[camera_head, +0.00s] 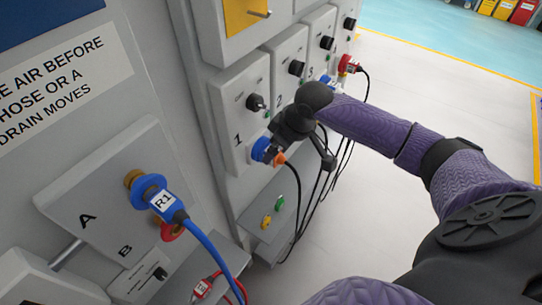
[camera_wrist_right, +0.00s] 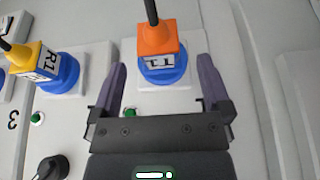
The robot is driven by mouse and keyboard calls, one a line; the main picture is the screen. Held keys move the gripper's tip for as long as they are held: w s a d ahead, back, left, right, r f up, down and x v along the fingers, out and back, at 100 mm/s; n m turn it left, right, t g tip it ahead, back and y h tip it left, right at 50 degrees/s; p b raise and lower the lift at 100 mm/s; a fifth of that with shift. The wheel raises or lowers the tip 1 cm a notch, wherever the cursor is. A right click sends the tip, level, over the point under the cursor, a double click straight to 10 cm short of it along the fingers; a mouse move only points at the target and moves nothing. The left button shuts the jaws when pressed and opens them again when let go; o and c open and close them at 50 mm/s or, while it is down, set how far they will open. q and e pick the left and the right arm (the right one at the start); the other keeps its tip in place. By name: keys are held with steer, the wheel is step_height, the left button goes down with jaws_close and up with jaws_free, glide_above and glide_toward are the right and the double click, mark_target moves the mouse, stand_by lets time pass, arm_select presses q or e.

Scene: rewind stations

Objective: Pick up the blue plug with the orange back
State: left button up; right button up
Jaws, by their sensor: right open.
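The blue plug with the orange back (camera_head: 262,150) is seated in the lower part of panel 1, its black cable hanging down. In the right wrist view the same plug (camera_wrist_right: 160,42) carries a white label, apparently T1 upside down. My right gripper (camera_wrist_right: 162,65) is open, with one finger on each side of the plug near its blue collar. Small gaps show between fingers and plug, and neither finger visibly touches it. In the head view my right arm hides part of the panels. My left gripper is out of view.
A yellow-backed blue plug (camera_wrist_right: 38,62), labelled R1, is in the neighbouring panel. A blue plug (camera_head: 164,201) sits on the tilted A/B plate at left. A red plug (camera_head: 347,64) is farther along. Several cables hang below. The floor at right is clear.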

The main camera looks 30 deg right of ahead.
steer(key=b+x, duration=0.1)
steer(key=x, duration=0.3)
steer(key=shift+w, duration=0.15)
jaws_close()
